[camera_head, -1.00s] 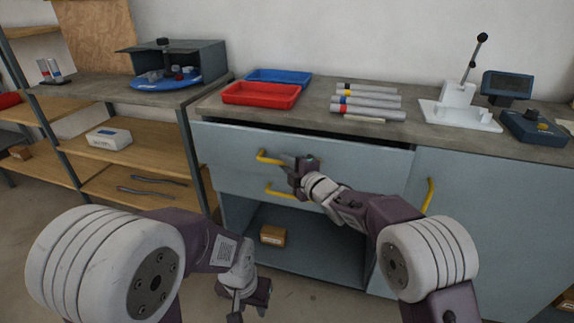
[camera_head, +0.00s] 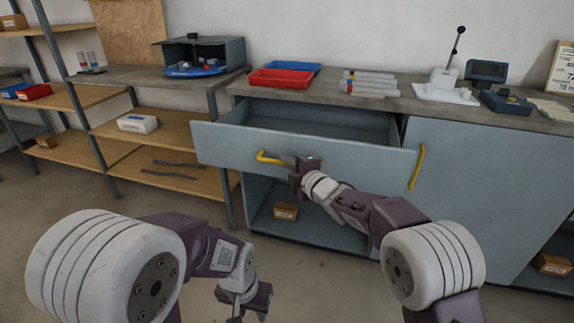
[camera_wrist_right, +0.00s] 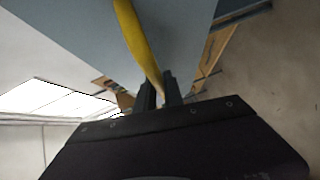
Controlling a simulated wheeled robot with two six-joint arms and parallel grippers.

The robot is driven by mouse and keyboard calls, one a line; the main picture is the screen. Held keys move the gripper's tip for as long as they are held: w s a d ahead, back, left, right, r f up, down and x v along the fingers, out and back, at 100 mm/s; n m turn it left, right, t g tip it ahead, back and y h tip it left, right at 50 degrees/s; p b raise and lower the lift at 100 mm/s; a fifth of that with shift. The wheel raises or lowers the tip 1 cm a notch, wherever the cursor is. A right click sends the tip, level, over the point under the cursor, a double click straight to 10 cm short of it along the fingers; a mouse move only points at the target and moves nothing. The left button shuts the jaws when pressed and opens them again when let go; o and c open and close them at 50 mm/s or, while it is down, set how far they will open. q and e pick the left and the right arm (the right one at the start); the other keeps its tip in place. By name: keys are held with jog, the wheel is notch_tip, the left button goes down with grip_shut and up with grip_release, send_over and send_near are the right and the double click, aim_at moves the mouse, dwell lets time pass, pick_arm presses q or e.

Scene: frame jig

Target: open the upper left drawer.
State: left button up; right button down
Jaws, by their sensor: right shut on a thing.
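The upper left drawer (camera_head: 215,146) of the grey-blue cabinet stands well out from the cabinet, and its empty-looking inside shows from above. Its yellow handle (camera_head: 268,158) is on the front panel. My right gripper (camera_head: 296,168) is at the handle's right part and shut on it. In the right wrist view the yellow handle (camera_wrist_right: 138,42) runs down between the two dark fingers (camera_wrist_right: 160,92). My left gripper (camera_head: 246,300) hangs low in front of the cabinet, away from the drawer; its fingertips are too unclear to tell open or shut.
The worktop carries a red tray (camera_head: 281,78), a blue tray (camera_head: 296,68), several grey cylinders and a white lever press (camera_head: 446,92). A cupboard door with a yellow handle (camera_head: 417,167) is to the right. A shelf rack (camera_head: 150,152) stands left. A small box (camera_head: 286,211) lies below the drawer.

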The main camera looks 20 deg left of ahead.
dwell(0.3)
jog(key=c, duration=1.5)
grip_release()
jog(key=shift+o, duration=0.2)
jog(key=shift+d, duration=0.1)
jog(key=p+v, duration=0.1)
jog(key=v, duration=0.8)
